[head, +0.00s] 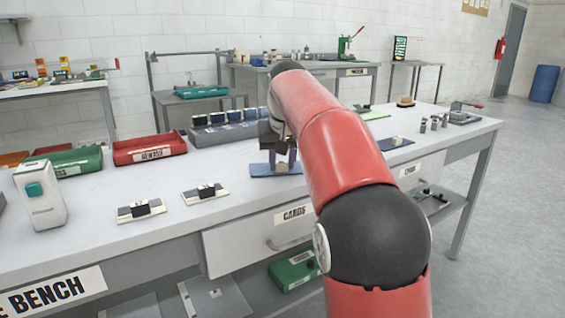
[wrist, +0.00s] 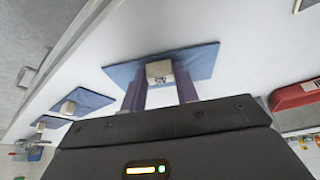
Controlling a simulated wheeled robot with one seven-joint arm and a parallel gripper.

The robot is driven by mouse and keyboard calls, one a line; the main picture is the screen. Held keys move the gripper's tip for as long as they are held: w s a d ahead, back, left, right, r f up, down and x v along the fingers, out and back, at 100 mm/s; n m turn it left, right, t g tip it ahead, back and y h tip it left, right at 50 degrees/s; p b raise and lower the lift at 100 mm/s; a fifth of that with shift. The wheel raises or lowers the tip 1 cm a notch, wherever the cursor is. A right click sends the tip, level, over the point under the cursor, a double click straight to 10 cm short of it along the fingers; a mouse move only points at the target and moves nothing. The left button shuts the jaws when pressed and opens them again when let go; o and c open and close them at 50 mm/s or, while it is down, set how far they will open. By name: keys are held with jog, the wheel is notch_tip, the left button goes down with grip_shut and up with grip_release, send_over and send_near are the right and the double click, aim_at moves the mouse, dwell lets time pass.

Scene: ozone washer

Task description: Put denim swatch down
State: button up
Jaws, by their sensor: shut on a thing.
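The denim swatch (head: 272,170) is a flat blue square with a small pale block on top. My gripper (head: 280,158) is over it, fingers pointing down. In the wrist view the swatch (wrist: 200,60) lies beyond the fingertips, and my gripper (wrist: 162,82) is shut on its block, one finger at each side. The swatch looks level, at or very near the white bench top (head: 240,215); I cannot tell whether it touches. My arm hides part of the bench to its right.
A grey rack with several dark blue pieces (head: 235,115) stands just behind the swatch. A red tray (head: 150,148) is to the left. Two small cards (head: 205,194) with black blocks lie front left. Another dark blue swatch (head: 395,144) lies right of my arm.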

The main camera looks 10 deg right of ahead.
jog(key=o, duration=1)
jog(key=shift+c, duration=0.2)
jog(key=p+v, duration=0.3)
jog(key=v, duration=0.9)
jog(key=shift+r, duration=0.1)
